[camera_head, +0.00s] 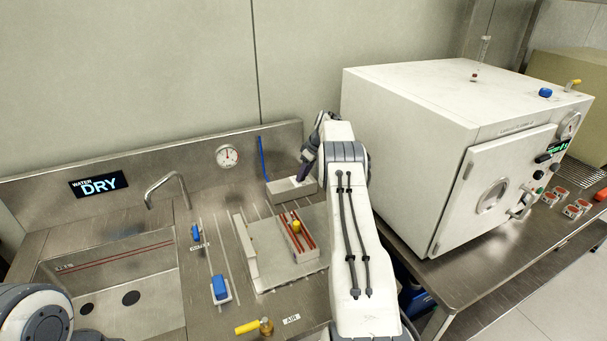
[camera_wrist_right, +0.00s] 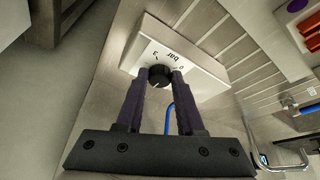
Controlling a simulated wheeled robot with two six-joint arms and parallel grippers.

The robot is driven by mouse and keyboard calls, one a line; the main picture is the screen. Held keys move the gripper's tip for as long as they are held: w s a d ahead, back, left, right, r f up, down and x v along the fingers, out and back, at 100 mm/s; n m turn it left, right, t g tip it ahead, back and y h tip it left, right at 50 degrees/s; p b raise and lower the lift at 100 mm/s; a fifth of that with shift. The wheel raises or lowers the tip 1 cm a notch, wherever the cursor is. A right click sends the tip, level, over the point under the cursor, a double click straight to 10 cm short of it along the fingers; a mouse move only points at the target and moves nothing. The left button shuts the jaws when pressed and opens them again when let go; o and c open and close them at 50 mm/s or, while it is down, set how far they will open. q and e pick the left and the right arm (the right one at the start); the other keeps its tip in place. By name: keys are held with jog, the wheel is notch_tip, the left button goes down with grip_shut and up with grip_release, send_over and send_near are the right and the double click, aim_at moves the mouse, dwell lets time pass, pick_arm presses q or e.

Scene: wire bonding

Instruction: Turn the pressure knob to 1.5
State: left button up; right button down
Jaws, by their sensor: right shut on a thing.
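The black pressure knob (camera_wrist_right: 159,76) sits on a white box (camera_wrist_right: 200,68) marked "bar", with 0 and 3 printed beside the knob in the right wrist view. My right gripper (camera_wrist_right: 160,74) is shut on the knob, with one purple finger on each side of it. In the head view my right gripper (camera_head: 304,173) reaches down to the white box (camera_head: 282,192), and the knob is hidden there. A round dial gauge (camera_head: 228,155) is on the back panel; its reading is too small to tell. My left gripper is out of view.
A blue tube (camera_head: 262,158) rises beside the white box. A tray with red strips (camera_head: 300,238) lies in front. A sink (camera_head: 110,285) with a faucet (camera_head: 166,183) is at left. A large white oven (camera_head: 440,130) stands close to my right arm.

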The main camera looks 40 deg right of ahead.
dwell(0.3)
jog(key=c, duration=0.5)
grip_release()
jog(key=shift+c, duration=0.2)
jog(key=shift+r, duration=0.15)
jog(key=shift+s+d+r, duration=0.1)
jog(key=shift+s+r, duration=0.1)
jog(key=shift+r, duration=0.1)
jog(key=a+b+v, duration=0.1)
jog(key=b+v, duration=0.1)
jog(key=v, duration=0.7)
jog(key=shift+d+r, duration=0.2)
jog(key=shift+d, duration=0.3)
jog(key=shift+s, duration=0.15)
